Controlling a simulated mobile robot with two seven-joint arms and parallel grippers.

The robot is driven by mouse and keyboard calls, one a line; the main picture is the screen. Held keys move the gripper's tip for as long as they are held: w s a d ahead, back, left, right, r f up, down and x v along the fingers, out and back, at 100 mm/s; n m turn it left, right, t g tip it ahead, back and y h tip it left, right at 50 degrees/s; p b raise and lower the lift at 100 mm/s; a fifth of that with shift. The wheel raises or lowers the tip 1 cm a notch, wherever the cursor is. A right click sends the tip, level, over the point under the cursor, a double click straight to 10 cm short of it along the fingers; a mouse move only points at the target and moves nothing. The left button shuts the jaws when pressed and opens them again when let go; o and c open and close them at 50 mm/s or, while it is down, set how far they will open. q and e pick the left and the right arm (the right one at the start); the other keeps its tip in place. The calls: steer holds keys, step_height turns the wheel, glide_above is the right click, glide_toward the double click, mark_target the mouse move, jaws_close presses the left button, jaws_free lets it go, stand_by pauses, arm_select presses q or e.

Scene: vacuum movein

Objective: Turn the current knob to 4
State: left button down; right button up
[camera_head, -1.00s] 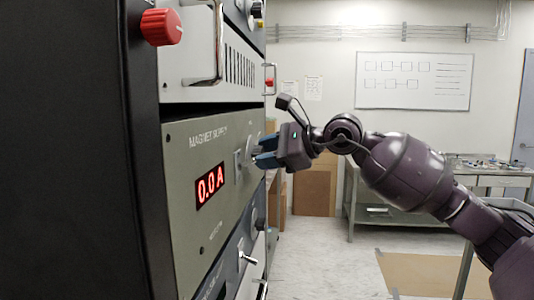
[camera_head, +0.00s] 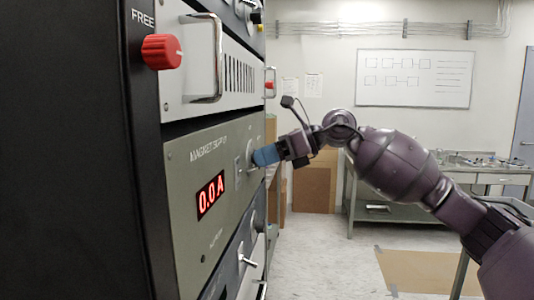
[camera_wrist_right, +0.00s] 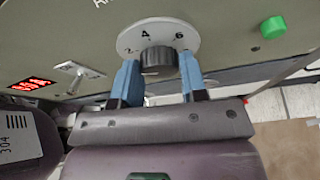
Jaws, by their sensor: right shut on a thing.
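The grey panel lettered MAGNET SUPPLY (camera_head: 222,180) fills the left middle of the head view. Its red display (camera_head: 211,194) reads 0.0 A. The dark ribbed current knob (camera_wrist_right: 157,61) sits on a pale round dial (camera_wrist_right: 128,39) in the wrist view. The numbers 4 and 6 show on the dial; the knob's pointer cannot be made out. My right gripper (camera_wrist_right: 159,68) has its blue fingers on either side of the knob, shut on it. In the head view the right gripper (camera_head: 256,157) hides most of the knob. My left gripper is not in view.
A toggle switch (camera_wrist_right: 78,75) and a green button (camera_wrist_right: 273,27) flank the dial in the wrist view. A red knob (camera_head: 162,51) and a metal handle (camera_head: 205,57) stick out above the panel.

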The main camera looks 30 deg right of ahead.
arm_select(q)
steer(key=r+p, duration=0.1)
steer(key=p, duration=0.1)
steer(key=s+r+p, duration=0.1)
steer(key=shift+p, duration=0.35)
arm_select(e)
steer(key=m+g+y, duration=0.1)
steer(key=m, duration=0.2)
steer(key=m+g+y, duration=0.1)
steer(key=m+y, duration=0.1)
steer(key=m, duration=0.1)
steer(key=m+y, duration=0.1)
steer(key=m, duration=0.2)
steer(key=shift+w+d+f+m+g+y, duration=0.2)
steer(key=shift+m+g+y, duration=0.1)
steer(key=shift+g+y, duration=0.1)
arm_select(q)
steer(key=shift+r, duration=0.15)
arm_select(e)
steer(key=o, duration=0.9)
